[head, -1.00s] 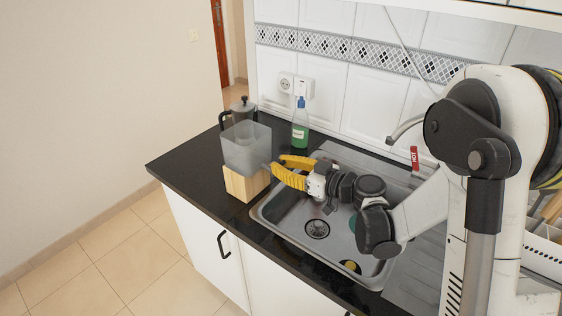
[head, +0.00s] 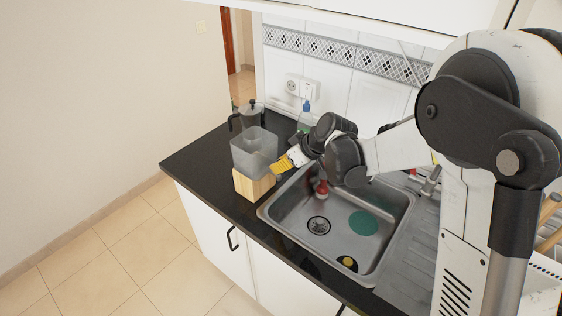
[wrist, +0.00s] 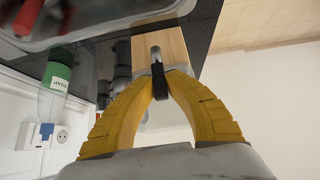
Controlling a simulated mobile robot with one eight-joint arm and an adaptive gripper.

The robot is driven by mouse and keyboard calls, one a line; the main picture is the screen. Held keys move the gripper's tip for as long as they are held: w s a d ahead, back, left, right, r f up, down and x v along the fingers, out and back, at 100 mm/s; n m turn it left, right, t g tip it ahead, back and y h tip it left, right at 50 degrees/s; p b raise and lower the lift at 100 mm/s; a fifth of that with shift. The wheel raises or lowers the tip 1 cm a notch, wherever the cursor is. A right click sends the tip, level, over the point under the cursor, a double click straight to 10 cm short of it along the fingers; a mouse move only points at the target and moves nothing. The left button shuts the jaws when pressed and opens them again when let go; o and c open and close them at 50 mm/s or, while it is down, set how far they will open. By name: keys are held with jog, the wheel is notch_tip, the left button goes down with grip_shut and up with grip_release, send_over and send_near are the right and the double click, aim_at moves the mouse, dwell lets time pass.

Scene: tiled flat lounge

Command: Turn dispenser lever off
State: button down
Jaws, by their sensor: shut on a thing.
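The dispenser (head: 250,152) is a translucent box on a wooden base (head: 251,188), on the black counter left of the sink. In the wrist view the wooden base (wrist: 174,42) shows with a small grey tap and its black lever (wrist: 159,82). My gripper (head: 277,166) is at the dispenser's right side in the head view. In the wrist view its yellow fingers (wrist: 159,88) meet around the black lever, so it is shut on the lever. The lever is hidden in the head view.
A steel sink (head: 290,232) lies right of the dispenser, with a red item (head: 321,188) and a green disc (head: 363,223) in it. A moka pot (head: 251,113) stands behind the dispenser. A soap bottle (wrist: 54,88) stands near the wall socket (wrist: 61,134). The counter's front left is clear.

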jog(key=shift+h, duration=0.3)
jog(key=c, duration=1.4)
grip_release()
jog(key=v, duration=1.1)
jog(key=shift+w+d+r, duration=0.1)
jog(key=shift+d+r, duration=0.1)
jog(key=shift+r, duration=0.25)
